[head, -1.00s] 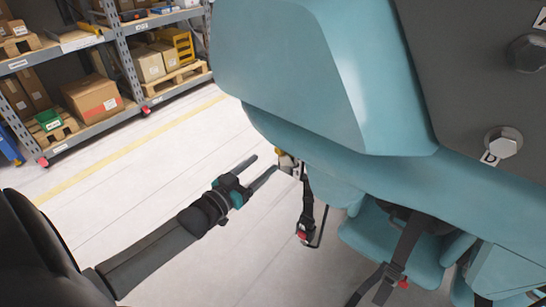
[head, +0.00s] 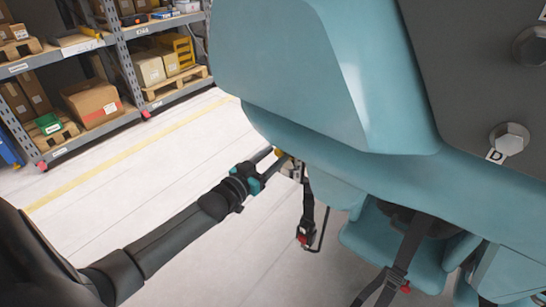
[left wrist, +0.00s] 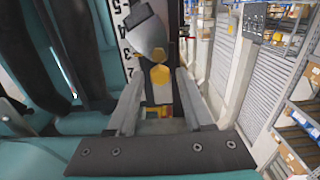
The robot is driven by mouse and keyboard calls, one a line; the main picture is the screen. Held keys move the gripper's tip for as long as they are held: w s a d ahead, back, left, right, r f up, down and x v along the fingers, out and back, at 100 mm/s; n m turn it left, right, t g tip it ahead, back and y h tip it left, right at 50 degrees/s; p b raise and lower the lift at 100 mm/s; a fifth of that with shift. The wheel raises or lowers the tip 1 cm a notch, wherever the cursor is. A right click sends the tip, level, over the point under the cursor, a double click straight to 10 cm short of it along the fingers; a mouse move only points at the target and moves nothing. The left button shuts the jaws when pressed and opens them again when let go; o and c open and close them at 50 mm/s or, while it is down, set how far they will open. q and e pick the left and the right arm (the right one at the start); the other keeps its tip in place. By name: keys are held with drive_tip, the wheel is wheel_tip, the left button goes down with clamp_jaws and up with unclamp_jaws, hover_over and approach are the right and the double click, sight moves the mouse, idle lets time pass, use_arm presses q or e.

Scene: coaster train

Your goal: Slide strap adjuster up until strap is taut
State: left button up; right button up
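My left gripper (head: 270,163) is at the lower edge of the teal coaster car. In the left wrist view its fingers (left wrist: 161,88) are apart, with a yellow hexagonal part (left wrist: 160,76) showing between or beyond them; I see nothing clamped. A black strap (head: 307,190) hangs just right of the gripper, with a red-buttoned buckle (head: 303,236) at its lower end. Another black strap (head: 410,240) lies over a teal seat and carries a dark adjuster or buckle (head: 395,276). Which piece is the task's adjuster is not clear. My right gripper is not in view.
The teal car body (head: 290,70) fills the upper right, with a dark panel and large bolts (head: 509,139). Shelving with boxes (head: 93,103) stands at the back left. The pale floor (head: 130,180) between is clear. A numbered plate (left wrist: 122,25) shows in the left wrist view.

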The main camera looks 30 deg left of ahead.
use_arm(q)
clamp_jaws()
idle(0.4)
wheel_tip(320, 180, up, 3)
drive_tip(key=p, duration=0.3)
drive_tip(key=shift+r, duration=0.15)
drive_tip(key=shift+o, duration=1.3)
unclamp_jaws()
drive_tip(key=shift+f, duration=0.2)
